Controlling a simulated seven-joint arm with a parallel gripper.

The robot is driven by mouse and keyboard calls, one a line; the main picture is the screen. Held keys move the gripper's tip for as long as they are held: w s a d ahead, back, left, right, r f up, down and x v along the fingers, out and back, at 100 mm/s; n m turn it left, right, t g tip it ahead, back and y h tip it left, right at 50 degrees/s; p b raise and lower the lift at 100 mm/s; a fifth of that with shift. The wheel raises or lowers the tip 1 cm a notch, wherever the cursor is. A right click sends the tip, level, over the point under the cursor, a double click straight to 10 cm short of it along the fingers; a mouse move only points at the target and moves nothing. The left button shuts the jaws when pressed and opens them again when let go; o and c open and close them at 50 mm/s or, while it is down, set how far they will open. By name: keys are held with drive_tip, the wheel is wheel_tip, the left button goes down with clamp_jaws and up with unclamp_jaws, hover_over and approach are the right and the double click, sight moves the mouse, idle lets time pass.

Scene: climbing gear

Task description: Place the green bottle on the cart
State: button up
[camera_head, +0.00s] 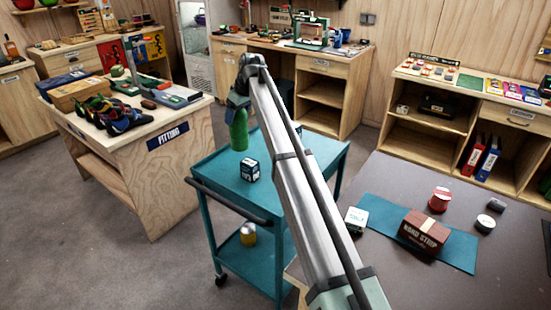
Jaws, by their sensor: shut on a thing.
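The green bottle (239,131) hangs upright below my gripper (238,102), over the left part of the teal cart (212,170). My gripper is shut on the bottle's upper part, and its fingers are small and partly hidden in this view. The bottle's base appears above the cart top, but I cannot tell the exact gap. A small dark blue and white box (250,171) stands on the cart just right of and nearer than the bottle. My arm crosses in front of the cart's right part and hides some of its top.
The fitting table (160,122) with shoes is at left. At right, a dark table (390,175) holds a teal mat (375,212), a brown box (424,231) and a red tin (440,199). The cart's front left top is clear.

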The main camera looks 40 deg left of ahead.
drive_tip(key=s+a, duration=0.4)
drive_tip(key=a, duration=0.1)
drive_tip(key=shift+r, duration=0.2)
drive_tip(key=shift+f, duration=4.7)
drive_tip(key=o, duration=1.6)
drive_tip(key=shift+o, duration=0.2)
drive_tip(key=v, duration=1.2)
drive_tip(key=shift+w, duration=0.25)
drive_tip(key=shift+a, duration=0.1)
